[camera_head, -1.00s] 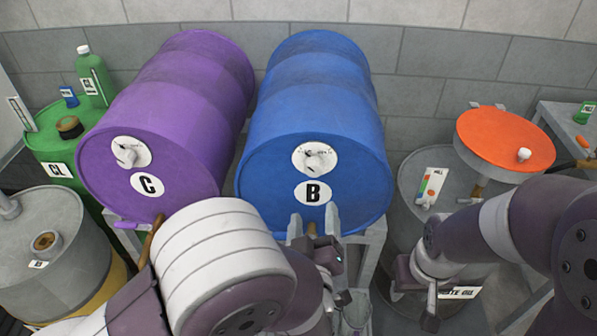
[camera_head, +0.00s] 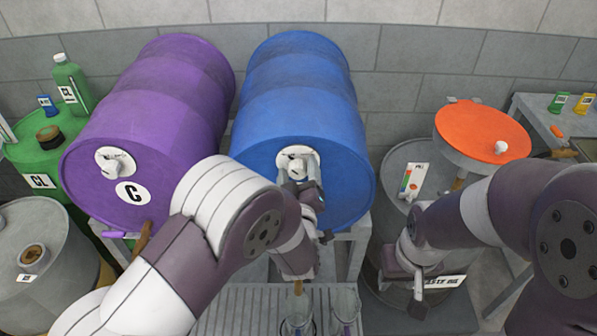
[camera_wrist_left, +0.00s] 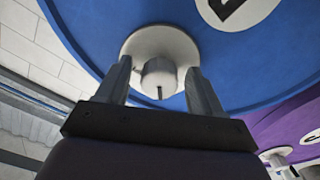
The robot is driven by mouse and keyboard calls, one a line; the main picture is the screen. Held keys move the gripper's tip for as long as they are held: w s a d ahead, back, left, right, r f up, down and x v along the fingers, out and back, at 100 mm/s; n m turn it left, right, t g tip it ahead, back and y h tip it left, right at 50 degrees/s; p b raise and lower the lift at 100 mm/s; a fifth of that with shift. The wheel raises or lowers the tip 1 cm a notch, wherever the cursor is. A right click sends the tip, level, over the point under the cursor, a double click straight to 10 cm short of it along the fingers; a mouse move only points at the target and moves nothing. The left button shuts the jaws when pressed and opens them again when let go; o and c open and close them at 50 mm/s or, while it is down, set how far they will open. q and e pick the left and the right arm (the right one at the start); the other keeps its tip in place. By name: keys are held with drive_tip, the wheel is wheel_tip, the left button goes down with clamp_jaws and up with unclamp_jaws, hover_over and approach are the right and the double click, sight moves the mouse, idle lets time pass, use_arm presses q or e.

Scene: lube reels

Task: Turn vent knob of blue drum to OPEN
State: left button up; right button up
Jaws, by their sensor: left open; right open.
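The blue drum (camera_head: 300,95) lies on its side on a stand, its round end facing me. Its white vent knob (camera_head: 296,166) sits on a white round plate near the middle of that end. My left gripper (camera_head: 299,174) is at the knob. In the left wrist view the knob (camera_wrist_left: 159,78) stands between the two open fingers of the left gripper (camera_wrist_left: 160,88), with a dark slot at its lower edge. I cannot tell whether a finger touches it. The drum's B label is hidden by my arm in the head view. My right gripper (camera_head: 418,285) hangs open and empty at the right.
A purple drum (camera_head: 150,110) with a C label lies left of the blue one. Green and grey drums stand at the left. Glass containers (camera_head: 300,326) are below the blue drum.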

use_arm(q)
drive_tip(key=c, duration=1.1)
drive_tip(key=shift+o, duration=0.2)
drive_tip(key=shift+m, duration=0.3)
drive_tip(key=m, duration=0.3)
drive_tip(key=shift+m, duration=0.4)
drive_tip(key=m+p, duration=0.1)
drive_tip(key=m, duration=0.3)
drive_tip(key=shift+a+m, duration=0.1)
drive_tip(key=shift+m, duration=0.2)
drive_tip(key=m+p, duration=0.1)
drive_tip(key=m, duration=0.3)
drive_tip(key=shift+m+p, duration=0.95)
drive_tip(key=shift+m, duration=1.45)
drive_tip(key=shift+f, duration=0.1)
